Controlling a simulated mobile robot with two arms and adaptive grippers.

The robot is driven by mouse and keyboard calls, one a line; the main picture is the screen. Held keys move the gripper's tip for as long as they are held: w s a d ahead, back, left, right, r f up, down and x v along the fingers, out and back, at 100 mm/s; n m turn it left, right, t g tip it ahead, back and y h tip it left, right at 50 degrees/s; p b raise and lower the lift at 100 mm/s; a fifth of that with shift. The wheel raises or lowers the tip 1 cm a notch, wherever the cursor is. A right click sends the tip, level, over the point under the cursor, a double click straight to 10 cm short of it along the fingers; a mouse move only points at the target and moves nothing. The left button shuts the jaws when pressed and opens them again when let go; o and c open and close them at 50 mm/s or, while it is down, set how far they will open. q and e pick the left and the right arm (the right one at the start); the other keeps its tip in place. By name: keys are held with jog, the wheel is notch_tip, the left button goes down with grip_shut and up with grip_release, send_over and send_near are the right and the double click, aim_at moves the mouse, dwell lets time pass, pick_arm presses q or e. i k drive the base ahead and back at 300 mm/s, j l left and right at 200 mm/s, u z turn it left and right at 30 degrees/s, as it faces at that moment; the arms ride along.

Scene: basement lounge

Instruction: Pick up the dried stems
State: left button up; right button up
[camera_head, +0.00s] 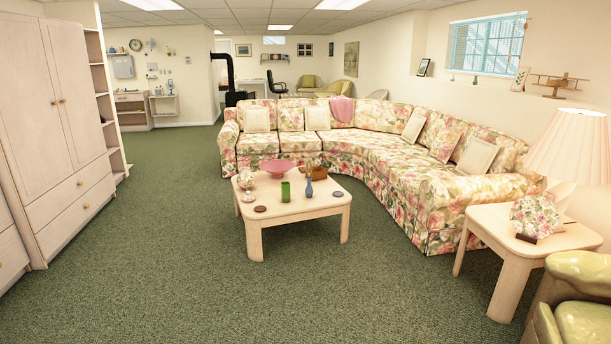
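A small blue vase (309,189) stands upright on the low pale wooden coffee table (290,213). Thin stems (308,174) seem to rise from its top, but they are too small to make out clearly. Neither of my grippers shows in the head view.
A side table (530,240) stands at right. Green carpet (170,250) is clear in front and left.

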aim_at(312, 162)
jog(key=i+u, duration=0.1)
jog(key=u, duration=0.2)
jog(key=i, duration=4.35)
